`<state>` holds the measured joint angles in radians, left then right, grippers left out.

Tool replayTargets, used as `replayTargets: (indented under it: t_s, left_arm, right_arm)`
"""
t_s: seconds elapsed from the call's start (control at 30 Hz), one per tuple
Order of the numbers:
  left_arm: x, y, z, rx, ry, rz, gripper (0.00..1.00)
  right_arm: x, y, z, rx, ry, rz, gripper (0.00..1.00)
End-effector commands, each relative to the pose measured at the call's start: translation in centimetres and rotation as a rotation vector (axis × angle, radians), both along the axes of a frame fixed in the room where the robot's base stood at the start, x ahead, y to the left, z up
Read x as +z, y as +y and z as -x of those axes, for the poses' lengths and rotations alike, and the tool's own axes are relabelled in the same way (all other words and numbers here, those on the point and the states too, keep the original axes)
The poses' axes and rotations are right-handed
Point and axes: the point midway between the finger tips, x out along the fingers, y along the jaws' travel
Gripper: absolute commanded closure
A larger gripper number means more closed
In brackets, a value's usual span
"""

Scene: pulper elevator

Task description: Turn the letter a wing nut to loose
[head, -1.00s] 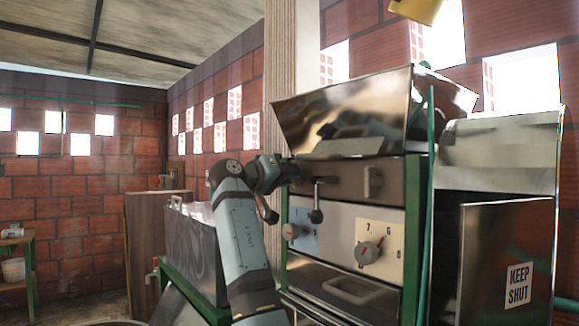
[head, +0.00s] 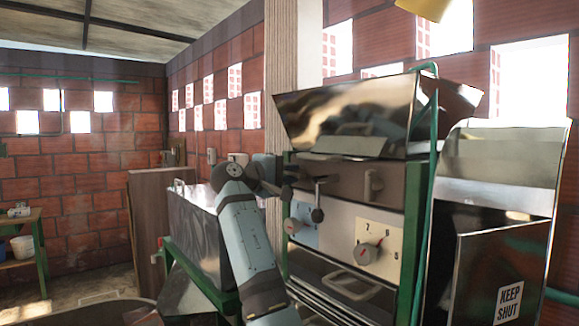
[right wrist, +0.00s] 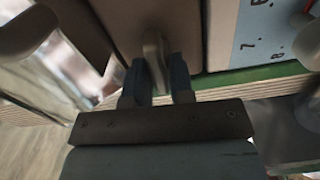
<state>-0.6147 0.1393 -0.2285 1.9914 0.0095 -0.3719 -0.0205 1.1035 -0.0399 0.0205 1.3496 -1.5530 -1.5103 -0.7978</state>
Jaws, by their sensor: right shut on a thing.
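My right gripper (head: 284,181) is at the left edge of the machine's dark upper panel (head: 343,180). In the right wrist view its two fingers (right wrist: 157,78) are closed on either side of a pale, upright wing nut (right wrist: 153,50) on a brown panel. In the head view the gripper hides this wing nut. I cannot read any letter beside it. A similar pale wing (head: 372,184) stands on the right of the same dark panel. My left gripper is not in view.
Below are two dials, one red-grey (head: 293,226) and one numbered (head: 367,253). A metal hopper (head: 345,112) sits above.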

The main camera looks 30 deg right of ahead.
Motion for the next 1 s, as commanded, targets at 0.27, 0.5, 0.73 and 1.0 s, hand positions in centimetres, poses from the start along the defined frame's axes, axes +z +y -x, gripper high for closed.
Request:
replayTargets:
  t_s: [0.27,0.5,0.73,1.0]
  left_arm:
    - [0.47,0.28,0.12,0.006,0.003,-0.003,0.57]
    - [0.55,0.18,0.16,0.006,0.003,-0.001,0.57]
    - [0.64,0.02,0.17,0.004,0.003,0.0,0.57]
    - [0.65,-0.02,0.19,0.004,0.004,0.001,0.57]
  right_arm:
    - [0.04,-0.02,0.01,0.0,0.075,0.008,1.0]
    - [-0.03,-0.02,0.02,0.0,0.087,0.009,1.0]
    - [-0.03,-0.02,0.02,0.0,0.086,0.009,1.0]
    - [-0.05,-0.02,0.01,0.0,0.086,0.008,0.6]
